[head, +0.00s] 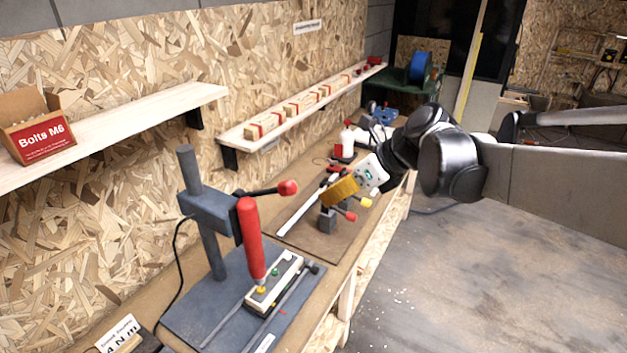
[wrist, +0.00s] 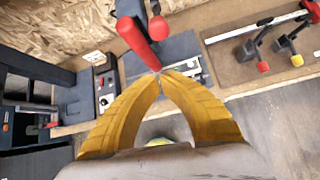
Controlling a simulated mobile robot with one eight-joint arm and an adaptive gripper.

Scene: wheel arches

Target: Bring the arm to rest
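My gripper (head: 328,197) shows in the head view as yellow fingers at the end of my arm. It hangs in the air over the workbench, to the right of the red-handled press. In the wrist view the two ribbed yellow fingers of my gripper (wrist: 162,74) lean together and their tips meet. I see nothing held between the tips. My arm reaches in from the right of the head view, bent at its dark joints. The fingertips appear in front of the press base in the wrist view; how far apart they are is hard to tell.
The press (head: 205,220) with its red cylinder (head: 250,240) stands on the bench (head: 335,285). Toggle clamps (head: 328,220) sit on a board behind. Shelves carry a Bolts M6 box (head: 38,130) and small boxes (head: 300,104). The floor (head: 480,270) at right is clear.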

